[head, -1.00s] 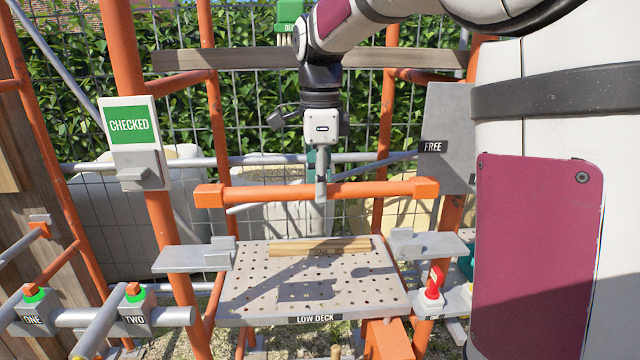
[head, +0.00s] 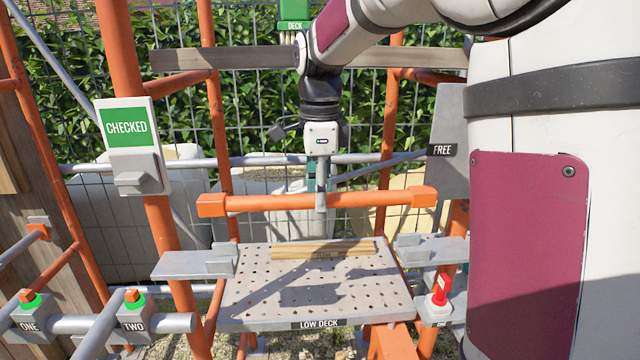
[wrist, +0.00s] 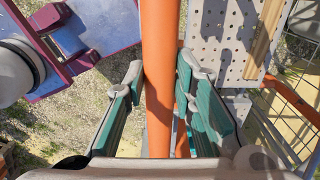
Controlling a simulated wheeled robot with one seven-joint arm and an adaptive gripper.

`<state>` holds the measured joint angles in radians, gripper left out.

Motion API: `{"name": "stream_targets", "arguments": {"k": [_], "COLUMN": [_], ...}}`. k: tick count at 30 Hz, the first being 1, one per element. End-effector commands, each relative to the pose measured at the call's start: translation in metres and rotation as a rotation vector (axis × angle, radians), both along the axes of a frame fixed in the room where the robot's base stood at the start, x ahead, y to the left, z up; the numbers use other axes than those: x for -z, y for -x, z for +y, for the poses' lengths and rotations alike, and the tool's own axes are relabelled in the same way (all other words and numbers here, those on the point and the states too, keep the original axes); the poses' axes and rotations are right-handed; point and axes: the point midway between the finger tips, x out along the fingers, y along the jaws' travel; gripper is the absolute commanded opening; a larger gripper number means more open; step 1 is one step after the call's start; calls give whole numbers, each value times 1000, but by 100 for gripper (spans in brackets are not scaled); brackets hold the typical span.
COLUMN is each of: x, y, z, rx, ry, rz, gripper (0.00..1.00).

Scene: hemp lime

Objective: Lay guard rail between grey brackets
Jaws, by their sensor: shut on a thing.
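The orange guard rail (head: 270,203) with square end caps hangs level in the head view. My gripper (head: 321,200) is shut on it near the middle; the wrist view shows the rail (wrist: 160,60) between the two green-padded fingers (wrist: 160,95). The left grey bracket (head: 195,262) and the right grey bracket (head: 432,249) stand on the orange uprights, each with a raised notched block. The rail is above both brackets and apart from them, its ends roughly over their inner parts. How far it is from them in depth I cannot tell.
The perforated low deck (head: 260,308) lies below the rail with a wooden plank (head: 322,249) on it. A red knob (head: 440,288) stands below the right bracket.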

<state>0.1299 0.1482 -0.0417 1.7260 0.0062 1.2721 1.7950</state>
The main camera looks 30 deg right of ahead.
Motion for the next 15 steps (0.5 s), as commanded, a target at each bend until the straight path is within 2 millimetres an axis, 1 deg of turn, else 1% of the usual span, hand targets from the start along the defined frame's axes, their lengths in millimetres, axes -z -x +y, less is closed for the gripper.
{"name": "stream_targets", "arguments": {"k": [15], "x": [46], "y": [0], "z": [0], "rx": [-1], "ry": [0], "rz": [0], "gripper": [0]}}
